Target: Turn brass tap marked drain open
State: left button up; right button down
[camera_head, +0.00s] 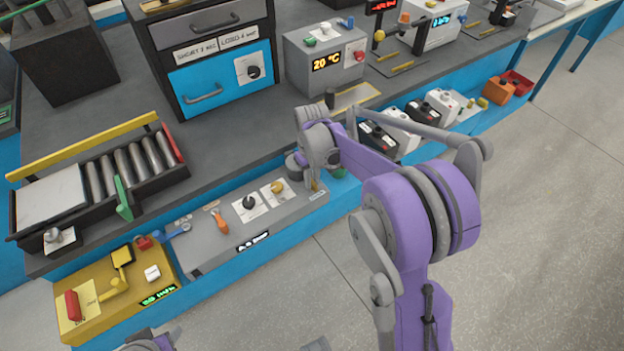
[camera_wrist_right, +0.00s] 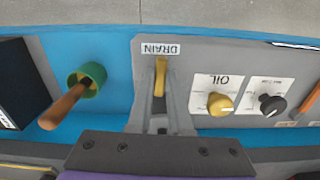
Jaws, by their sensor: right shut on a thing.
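The brass tap (camera_wrist_right: 160,78) sits on the grey panel beside a white label reading DRAIN (camera_wrist_right: 160,48), which appears upside down in the right wrist view. Its yellow handle points straight toward the label. My right gripper (camera_wrist_right: 160,115) is shut on the tap, its fingers on either side of the handle. In the head view my right gripper (camera_head: 314,182) is at the right end of the grey panel (camera_head: 215,250), where the tap is mostly hidden by it. My left gripper is not clearly visible; only small arm parts show at the bottom edge.
In the wrist view a yellow OIL knob (camera_wrist_right: 220,103) and a black knob (camera_wrist_right: 271,105) are beside the tap. A green cup-like piece with a wooden handle (camera_wrist_right: 86,80) is on the other side. A yellow panel (camera_head: 110,300) adjoins the grey one. Open floor lies in front.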

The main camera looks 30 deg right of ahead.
jog(key=shift+n, duration=0.4)
jog(key=c, duration=0.8)
grip_release()
jog(key=shift+c, duration=0.2)
notch_tip(320, 180, up, 11)
jog(key=shift+p, duration=0.35)
jog(key=s+a+t+p, duration=0.1)
jog(key=s+a, duration=0.2)
jog(key=s, duration=0.4)
jog(key=s+a+t+p, duration=0.1)
jog(key=s+a+t, duration=0.1)
jog(key=s+a, duration=0.2)
jog(key=s+a+m+t+p, duration=0.1)
jog(key=s+a+t, duration=0.1)
jog(key=s, duration=0.8)
jog(key=shift+s+a+f+p, duration=0.15)
jog(key=shift+a+f+p, duration=0.2)
jog(key=shift+a, duration=0.5)
